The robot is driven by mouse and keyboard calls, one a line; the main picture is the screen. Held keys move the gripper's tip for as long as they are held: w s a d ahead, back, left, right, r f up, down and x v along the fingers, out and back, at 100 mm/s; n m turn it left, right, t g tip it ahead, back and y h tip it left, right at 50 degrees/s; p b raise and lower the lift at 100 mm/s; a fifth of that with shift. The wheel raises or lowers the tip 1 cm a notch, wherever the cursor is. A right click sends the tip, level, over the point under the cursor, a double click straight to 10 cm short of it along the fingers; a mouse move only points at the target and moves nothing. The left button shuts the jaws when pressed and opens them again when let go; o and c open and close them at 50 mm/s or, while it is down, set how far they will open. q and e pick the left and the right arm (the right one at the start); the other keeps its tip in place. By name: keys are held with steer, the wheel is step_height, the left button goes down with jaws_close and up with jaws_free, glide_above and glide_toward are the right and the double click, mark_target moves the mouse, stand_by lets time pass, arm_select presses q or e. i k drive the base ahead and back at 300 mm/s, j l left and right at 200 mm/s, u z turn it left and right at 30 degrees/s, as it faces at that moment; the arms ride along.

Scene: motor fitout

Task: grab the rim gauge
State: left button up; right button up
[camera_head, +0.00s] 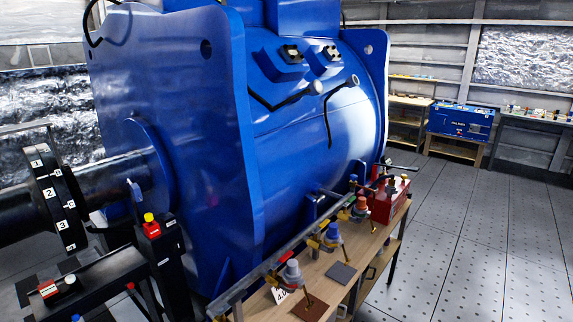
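I cannot pick out the rim gauge for certain. A small pale blue-grey device (135,190) stands upright at the shaft, just above the black post, but its type is too small to tell. The dark shaft (110,178) runs into the big blue motor (180,120). A black coupling disc (56,195) with white number tags sits around the shaft at the left. Neither of my grippers shows in the head view.
A wooden bench (318,283) along the motor's right side holds several grey, blue and orange-topped fixtures, a dark square pad (341,273) and a red toolbox (388,203). A black post (165,265) carries a red and yellow button. The floor at right (470,240) is clear.

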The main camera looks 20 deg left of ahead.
mark_target(51, 294)
steer(key=i+j, duration=0.1)
steer(key=j, duration=1.9)
steer(key=i+j, duration=0.15)
steer(key=j, duration=0.85)
steer(key=i+j, duration=0.1)
steer(key=j, duration=1.95)
steer(key=i, duration=0.05)
